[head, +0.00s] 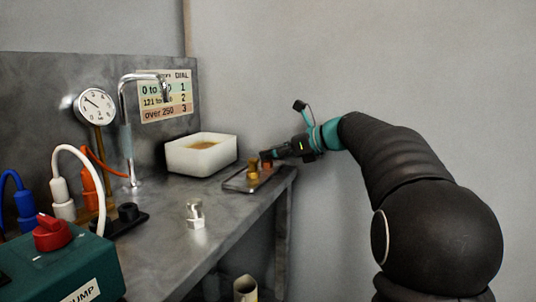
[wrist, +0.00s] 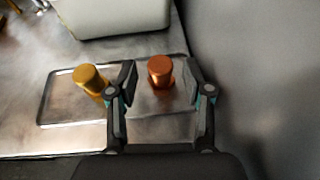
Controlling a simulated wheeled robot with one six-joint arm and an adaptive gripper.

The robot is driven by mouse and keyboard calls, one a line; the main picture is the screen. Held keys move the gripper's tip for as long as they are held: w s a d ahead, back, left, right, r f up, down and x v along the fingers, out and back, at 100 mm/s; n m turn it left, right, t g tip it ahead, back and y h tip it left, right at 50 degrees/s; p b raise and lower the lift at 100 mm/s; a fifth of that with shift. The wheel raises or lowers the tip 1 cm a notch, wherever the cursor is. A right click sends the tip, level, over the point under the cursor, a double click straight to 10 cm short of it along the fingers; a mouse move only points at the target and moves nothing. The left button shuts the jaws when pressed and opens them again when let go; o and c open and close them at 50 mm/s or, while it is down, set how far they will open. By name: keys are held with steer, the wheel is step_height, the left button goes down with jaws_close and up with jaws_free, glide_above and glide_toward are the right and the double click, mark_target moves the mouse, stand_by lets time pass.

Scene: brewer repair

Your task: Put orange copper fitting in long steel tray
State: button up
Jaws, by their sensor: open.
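The orange copper fitting (wrist: 160,71) stands upright on the right part of the long steel tray (wrist: 60,122), between my gripper's open fingers in the wrist view. My gripper (wrist: 164,84) is open, and I see no clear contact with the fitting. In the head view my gripper (head: 272,158) is over the tray (head: 235,186) at the bench's far right end, and the copper fitting (head: 266,165) shows small beside the fingers. A yellow brass fitting (wrist: 90,77) stands on the tray, just left of my left finger.
A white bin (head: 200,158) stands behind the tray. A silver fitting (head: 195,214) stands alone on the bench. A tap, a gauge (head: 95,105), coloured plugs and a green pump box (head: 60,265) fill the left. The bench's right edge is close to the tray.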

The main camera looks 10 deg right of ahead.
steer(key=v, duration=1)
steer(key=s+a+f+n+h, duration=0.1)
steer(key=s+a+f+n, duration=0.1)
steer(key=s+a+f+n+g, duration=0.1)
steer(key=s+a+n, duration=0.1)
steer(key=s, duration=0.1)
steer(key=s+a+f+n+g+h, duration=0.1)
steer(key=s+a+f+n, duration=0.1)
steer(key=s+a, duration=0.1)
steer(key=shift+a+f+h, duration=0.1)
steer(key=shift+f+h, duration=0.2)
steer(key=shift+f, duration=0.05)
steer(key=s+f+n+h, duration=0.3)
steer(key=s+f+n, duration=0.7)
steer(key=s, duration=0.2)
steer(key=s+a+f+n+g+h, duration=0.1)
steer(key=s+f+n+h, duration=0.3)
steer(key=s+f+n, duration=0.6)
steer(key=s, duration=0.3)
steer(key=shift+a+h, duration=0.2)
steer(key=shift+h, duration=0.1)
steer(key=shift+r, duration=0.1)
